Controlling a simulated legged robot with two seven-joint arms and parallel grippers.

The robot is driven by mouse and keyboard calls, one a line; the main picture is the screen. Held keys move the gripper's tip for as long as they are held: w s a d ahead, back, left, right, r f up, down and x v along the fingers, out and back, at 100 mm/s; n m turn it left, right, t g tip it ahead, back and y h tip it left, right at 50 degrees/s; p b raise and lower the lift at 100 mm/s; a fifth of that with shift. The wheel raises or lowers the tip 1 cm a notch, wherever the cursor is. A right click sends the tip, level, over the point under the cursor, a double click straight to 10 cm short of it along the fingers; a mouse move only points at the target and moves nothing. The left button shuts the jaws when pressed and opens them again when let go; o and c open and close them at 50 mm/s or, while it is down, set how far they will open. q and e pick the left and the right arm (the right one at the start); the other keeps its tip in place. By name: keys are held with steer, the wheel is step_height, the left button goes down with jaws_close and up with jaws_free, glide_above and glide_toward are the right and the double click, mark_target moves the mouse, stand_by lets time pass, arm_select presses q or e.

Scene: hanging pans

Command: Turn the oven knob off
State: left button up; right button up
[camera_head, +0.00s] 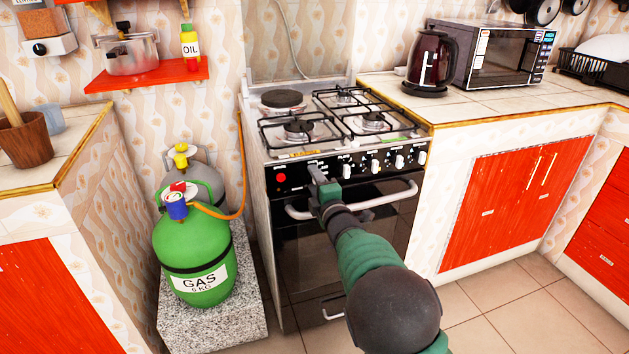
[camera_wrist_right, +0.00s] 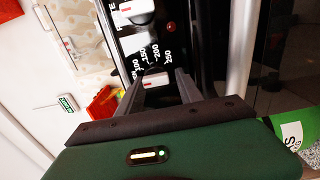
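The oven (camera_head: 345,235) has a black control panel with a row of white knobs. My right gripper (camera_head: 318,174) is in front of the left part of this panel and hides the knob there. In the right wrist view that oven knob (camera_wrist_right: 155,80) is white with a red mark, beside printed temperature numbers. My right gripper (camera_wrist_right: 158,84) is open, with one finger on each side of the knob. I cannot tell whether the fingertips touch it. My left gripper is not in view.
The oven door handle (camera_head: 384,196) runs just below the panel, close to my right gripper. Other white knobs (camera_head: 375,165) are to the right, and a red button (camera_head: 281,178) is to the left. A green gas cylinder (camera_head: 193,250) stands left of the oven.

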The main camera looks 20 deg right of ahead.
steer(key=o, duration=0.3)
steer(key=shift+f, duration=0.1)
steer(key=shift+r, duration=0.2)
steer(key=s+p, duration=0.4)
steer(key=s, duration=1.2)
steer(key=shift+s+d, duration=0.35)
steer(key=shift+s, duration=0.05)
steer(key=shift+f, duration=0.1)
